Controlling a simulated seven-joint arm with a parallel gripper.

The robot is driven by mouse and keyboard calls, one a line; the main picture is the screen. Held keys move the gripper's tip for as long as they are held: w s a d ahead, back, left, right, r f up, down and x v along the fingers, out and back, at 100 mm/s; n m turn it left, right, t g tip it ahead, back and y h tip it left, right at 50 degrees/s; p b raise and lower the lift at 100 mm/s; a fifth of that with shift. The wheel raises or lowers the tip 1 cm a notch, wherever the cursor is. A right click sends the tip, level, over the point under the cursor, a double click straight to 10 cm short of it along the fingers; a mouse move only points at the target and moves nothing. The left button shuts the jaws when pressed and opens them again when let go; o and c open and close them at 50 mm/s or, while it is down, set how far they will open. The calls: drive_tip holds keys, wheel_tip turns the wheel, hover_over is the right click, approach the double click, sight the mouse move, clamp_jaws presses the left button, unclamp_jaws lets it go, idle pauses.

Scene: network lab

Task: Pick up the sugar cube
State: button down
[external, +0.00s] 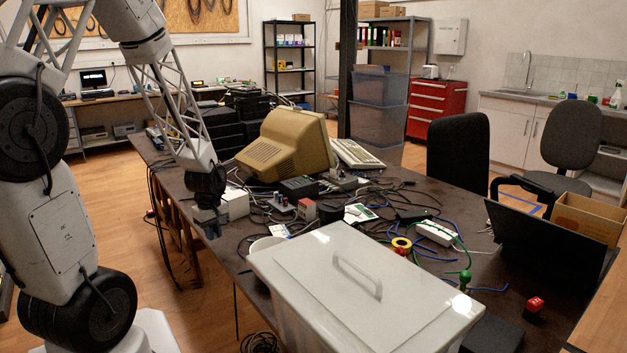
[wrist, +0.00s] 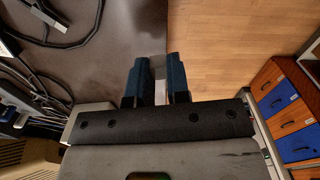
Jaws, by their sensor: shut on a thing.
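My gripper (external: 211,229) hangs over the near left edge of the dark table in the external view. In the wrist view its two blue fingers (wrist: 159,62) are closed on a small pale block, the sugar cube (wrist: 160,90), which shows as a whitish patch between them. The fingers hide most of the cube. I cannot make the cube out in the external view. The wrist view shows the dark tabletop to the left and the wooden floor to the right, with the fingers at the table's edge.
The dark table (external: 215,258) carries a beige monitor (external: 285,143), tangled cables and a large white lidded bin (external: 365,285) at the front. A white box (external: 236,204) stands right beside my gripper. A cabinet with blue and orange drawers (wrist: 284,98) stands beyond the floor.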

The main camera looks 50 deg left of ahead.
drive_tip(key=s+d, duration=0.5)
drive_tip(key=s, duration=0.2)
drive_tip(key=shift+s+d+r, duration=0.35)
drive_tip(key=shift+r, duration=0.1)
drive_tip(key=shift+r, duration=0.1)
idle(0.3)
